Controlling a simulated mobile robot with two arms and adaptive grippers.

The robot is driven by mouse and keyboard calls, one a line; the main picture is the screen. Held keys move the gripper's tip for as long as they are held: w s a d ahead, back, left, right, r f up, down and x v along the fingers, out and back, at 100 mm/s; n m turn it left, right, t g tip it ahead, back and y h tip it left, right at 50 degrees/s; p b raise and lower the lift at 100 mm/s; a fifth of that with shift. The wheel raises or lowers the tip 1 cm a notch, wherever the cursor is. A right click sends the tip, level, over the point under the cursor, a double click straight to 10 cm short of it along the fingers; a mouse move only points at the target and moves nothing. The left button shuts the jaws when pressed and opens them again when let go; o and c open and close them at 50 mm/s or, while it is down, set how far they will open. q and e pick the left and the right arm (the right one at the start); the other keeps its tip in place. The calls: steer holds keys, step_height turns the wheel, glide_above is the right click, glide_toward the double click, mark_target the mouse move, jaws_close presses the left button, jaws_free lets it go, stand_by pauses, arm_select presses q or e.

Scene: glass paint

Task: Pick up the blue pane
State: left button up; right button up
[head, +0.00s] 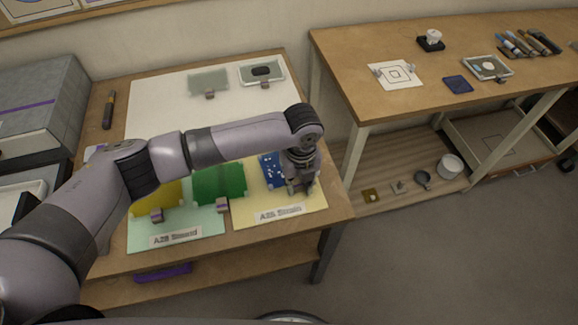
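A blue pane (271,172) with white specks lies on the pale yellow mat (250,200) at the right front of the left table. My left gripper (301,188) points down over the pane's right side and hides part of it. Its fingers are small and dark here, so I cannot tell whether they are open or shut, or whether they touch the pane. A small dark blue square (458,84) lies on the right table. My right gripper is not in view.
A green pane (219,184) and a yellow pane (155,198), partly behind my arm, lie left of the blue one. Two clear panes lie at the back of the white sheet (160,100). A gap separates the tables.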

arm_select(q)
jaws_close()
steer(key=shift+r, duration=0.1)
